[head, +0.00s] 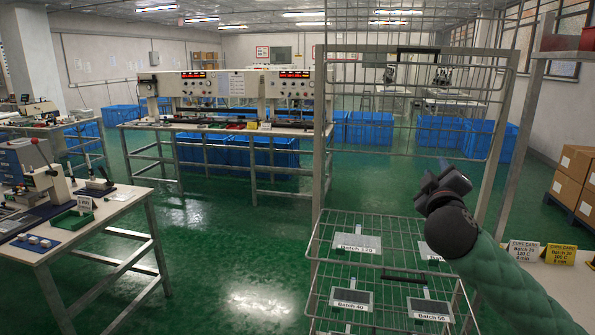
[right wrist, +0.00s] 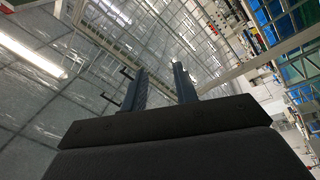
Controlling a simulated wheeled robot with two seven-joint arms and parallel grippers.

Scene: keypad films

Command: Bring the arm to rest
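My right arm, in a green sleeve (head: 515,285), comes in from the lower right in the head view. Its gripper (head: 442,180) is raised in front of the wire cage cart, above the cart's basket shelf (head: 385,222). In the right wrist view the two dark fingers (right wrist: 159,75) stand apart with nothing between them. That view looks up past the wire mesh to the ceiling lights. My left gripper is not in view.
Grey plates with labels, such as Batch 120 (head: 357,243), Batch 40 (head: 351,300) and Batch 55 (head: 430,308), lie on the wire shelf. Cure cards (head: 525,253) stand on a pale table at right. A workbench (head: 100,215) stands at left. Green floor (head: 235,240) lies open between.

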